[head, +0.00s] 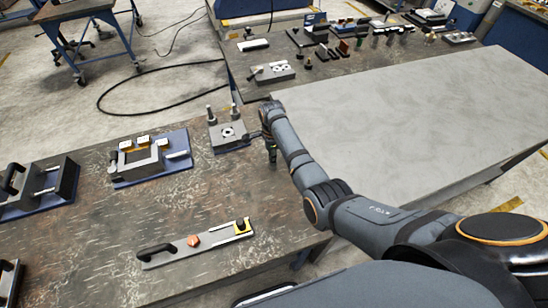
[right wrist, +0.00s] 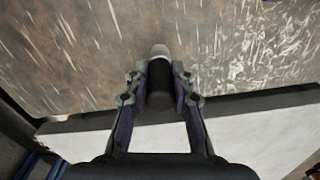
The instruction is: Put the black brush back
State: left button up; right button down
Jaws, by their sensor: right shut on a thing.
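In the right wrist view, the gripper (right wrist: 159,84) is shut on a dark, round-bodied thing with a pale grey end (right wrist: 160,51), which looks like the black brush. The brush is hardly visible in the head view, hidden by the gripper. The grey block has a round fitting on top and two upright pegs at its back. My left gripper is not in view.
A blue-based fixture (head: 183,165) stands left of the block. A long plate with a black handle (head: 157,252) lies nearer. A pale grey tabletop (head: 400,105) extends to the right. Several small tools stand on the back table. The dark table between the fixtures is clear.

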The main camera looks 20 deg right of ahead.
jog(key=shift+s+a+r, duration=0.1)
jog(key=shift+a, duration=0.05)
jog(key=c, duration=1.4)
grip_release()
jog(key=shift+a, duration=0.3)
jog(key=shift+o, duration=1.3)
jog(key=shift+d+f, duration=0.1)
jog(key=shift+f, duration=0.1)
jog(key=shift+r, duration=0.3)
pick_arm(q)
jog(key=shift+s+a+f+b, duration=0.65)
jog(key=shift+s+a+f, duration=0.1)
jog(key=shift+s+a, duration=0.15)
pick_arm(e)
notch_tip(320, 180, up, 12)
jog(key=shift+f, duration=0.1)
